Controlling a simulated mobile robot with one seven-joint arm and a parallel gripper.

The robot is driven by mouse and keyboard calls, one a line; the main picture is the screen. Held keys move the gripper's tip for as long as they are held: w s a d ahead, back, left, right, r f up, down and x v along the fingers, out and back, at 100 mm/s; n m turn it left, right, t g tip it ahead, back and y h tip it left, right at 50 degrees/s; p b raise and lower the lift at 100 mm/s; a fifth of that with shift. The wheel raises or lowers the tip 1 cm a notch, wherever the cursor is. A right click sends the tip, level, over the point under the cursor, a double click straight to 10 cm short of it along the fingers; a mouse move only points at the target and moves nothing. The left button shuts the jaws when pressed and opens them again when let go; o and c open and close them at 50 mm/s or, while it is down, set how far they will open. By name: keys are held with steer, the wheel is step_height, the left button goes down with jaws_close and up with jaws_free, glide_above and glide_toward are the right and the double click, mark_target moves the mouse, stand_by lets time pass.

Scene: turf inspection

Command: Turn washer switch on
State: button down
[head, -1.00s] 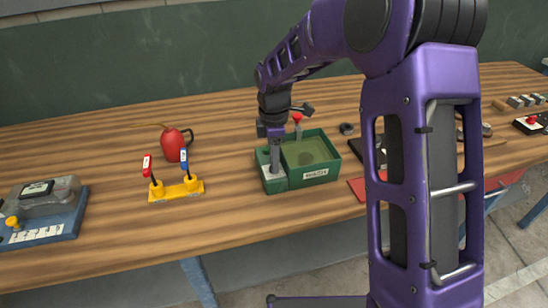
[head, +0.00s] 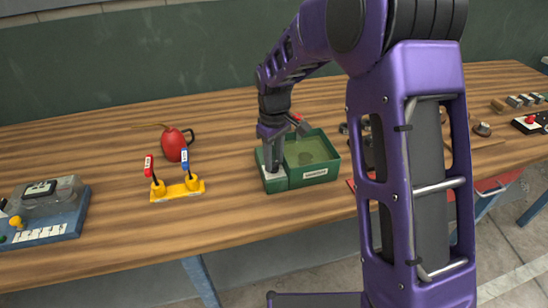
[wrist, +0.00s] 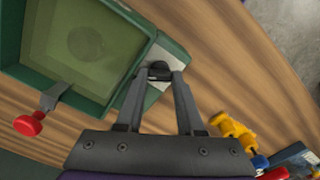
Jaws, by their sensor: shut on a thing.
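The washer is a green box (head: 315,175) on the wooden bench, with an open basin (wrist: 85,50) on its right side in the head view. A pale switch plate (head: 272,174) sits on its narrow left part. A small black switch (wrist: 158,70) stands on this plate in the wrist view. My gripper (wrist: 158,76) is over the plate, its two fingers on either side of the switch and shut on it. In the head view my gripper (head: 272,158) hides the switch. A red-knobbed tap (wrist: 36,118) is at the basin's edge.
A yellow base (head: 178,190) with red and blue levers stands left of the washer, and a red oil can (head: 173,143) behind it. A blue device (head: 45,225) is at the far left. My arm hides part of the bench right of the washer.

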steer(key=m, duration=0.5)
steer(key=shift+m, duration=0.4)
stand_by(0.4)
steer(key=c, duration=0.6)
jaws_free()
steer(key=shift+o, duration=0.4)
steer(key=shift+d, duration=0.1)
steer(key=shift+r+p, duration=0.5)
steer(key=shift+p, duration=0.1)
steer(key=shift+a+r+p, duration=0.2)
steer(key=shift+r+p, duration=0.45)
steer(key=shift+r, duration=2.9)
